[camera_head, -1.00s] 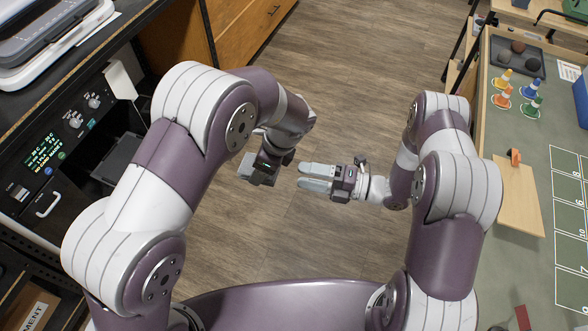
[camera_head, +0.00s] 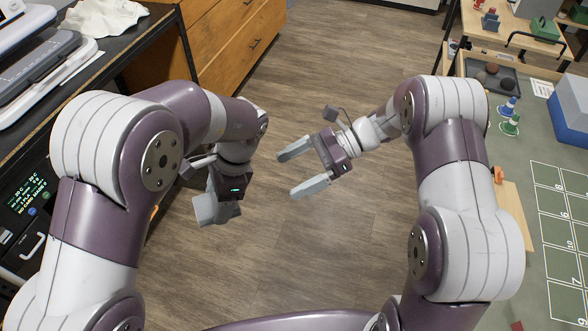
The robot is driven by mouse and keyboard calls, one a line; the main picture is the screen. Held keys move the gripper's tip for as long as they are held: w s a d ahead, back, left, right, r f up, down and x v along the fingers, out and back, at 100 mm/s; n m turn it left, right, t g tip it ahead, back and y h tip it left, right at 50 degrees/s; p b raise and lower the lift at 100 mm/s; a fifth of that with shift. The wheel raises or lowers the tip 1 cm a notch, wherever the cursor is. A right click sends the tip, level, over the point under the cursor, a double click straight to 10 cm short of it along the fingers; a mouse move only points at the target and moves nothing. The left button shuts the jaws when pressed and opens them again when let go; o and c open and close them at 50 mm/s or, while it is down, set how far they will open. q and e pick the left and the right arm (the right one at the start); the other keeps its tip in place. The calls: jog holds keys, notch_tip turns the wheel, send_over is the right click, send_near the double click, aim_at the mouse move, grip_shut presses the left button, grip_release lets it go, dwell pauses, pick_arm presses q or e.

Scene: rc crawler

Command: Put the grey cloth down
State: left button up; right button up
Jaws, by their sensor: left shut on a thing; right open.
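My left gripper (camera_head: 220,200) hangs over the open floor left of centre, pointing down. It is shut on a small grey piece, which I take to be the grey cloth (camera_head: 207,211); cloth and grey fingers are hard to tell apart from here. My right gripper (camera_head: 303,170) is open and empty, its two light grey fingers spread and pointing left over the floor. The two grippers are apart.
A crumpled whitish cloth (camera_head: 104,17) lies on the black bench (camera_head: 160,25) at upper left, behind a grey device (camera_head: 45,68). Wooden drawers (camera_head: 235,45) stand beyond. A green-topped table (camera_head: 548,140) with cones and a blue-grey box (camera_head: 570,108) is at right. The floor between is clear.

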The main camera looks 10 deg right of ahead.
pick_arm(q)
jog(key=shift+w+d, duration=0.1)
pick_arm(e)
jog(key=x, duration=1.2)
jog(key=shift+w+n, duration=0.15)
jog(key=shift+n, duration=0.25)
jog(key=shift+d+f, duration=0.1)
jog(key=shift+f, duration=0.05)
jog(key=c, duration=1.1)
pick_arm(q)
jog(key=o, duration=1.1)
